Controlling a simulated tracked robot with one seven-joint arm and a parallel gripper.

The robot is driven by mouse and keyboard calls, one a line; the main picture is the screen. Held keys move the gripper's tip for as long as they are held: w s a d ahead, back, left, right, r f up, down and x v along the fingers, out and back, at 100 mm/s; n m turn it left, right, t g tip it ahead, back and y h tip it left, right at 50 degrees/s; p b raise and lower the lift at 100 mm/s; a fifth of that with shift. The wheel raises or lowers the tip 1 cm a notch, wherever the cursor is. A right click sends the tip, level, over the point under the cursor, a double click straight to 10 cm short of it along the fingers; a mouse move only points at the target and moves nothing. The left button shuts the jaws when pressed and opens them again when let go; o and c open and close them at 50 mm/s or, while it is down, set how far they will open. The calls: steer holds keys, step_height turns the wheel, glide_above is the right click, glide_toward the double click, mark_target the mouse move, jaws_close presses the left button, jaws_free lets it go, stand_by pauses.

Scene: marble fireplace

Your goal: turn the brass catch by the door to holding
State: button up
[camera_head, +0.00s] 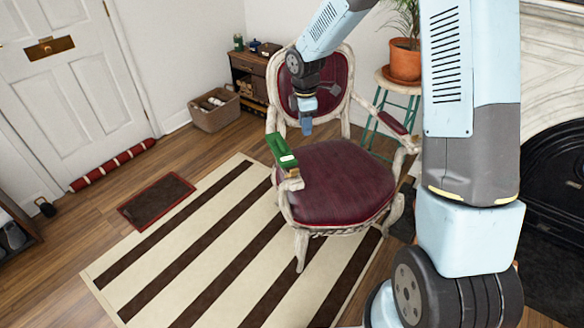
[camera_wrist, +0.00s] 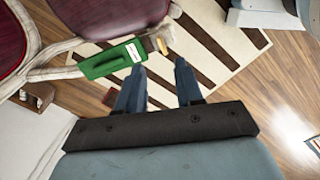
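The white panelled door (camera_head: 62,85) stands at the left in the head view, with a brass letter plate (camera_head: 50,47) on it. I cannot make out a separate brass catch beside the door. My gripper (camera_head: 306,126) is in the air above the armchair, far to the right of the door. In the wrist view its two blue fingers (camera_wrist: 160,68) are apart with nothing held between them. A green box-like thing (camera_head: 281,152) with a white label lies on the armchair's left arm; it also shows in the wrist view (camera_wrist: 105,61), just beyond the fingers.
A burgundy armchair (camera_head: 335,183) stands under my gripper on a striped rug (camera_head: 170,265). A basket (camera_head: 214,112), a low cabinet (camera_head: 247,75) and a stool with a potted plant (camera_head: 405,60) are behind. A red draught roll (camera_head: 113,165), black weight (camera_head: 45,207) and doormat (camera_head: 156,199) lie near the door.

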steer(key=n, duration=0.2)
glide_above(291, 174)
steer(key=w+d, duration=0.1)
step_height(291, 174, down, 6)
steer(key=shift+g, duration=0.3)
steer(key=f, duration=1.3)
steer(key=shift+w+d+f, duration=0.1)
steer(key=shift+d+f, duration=0.1)
steer(key=shift+f, duration=0.2)
jaws_close()
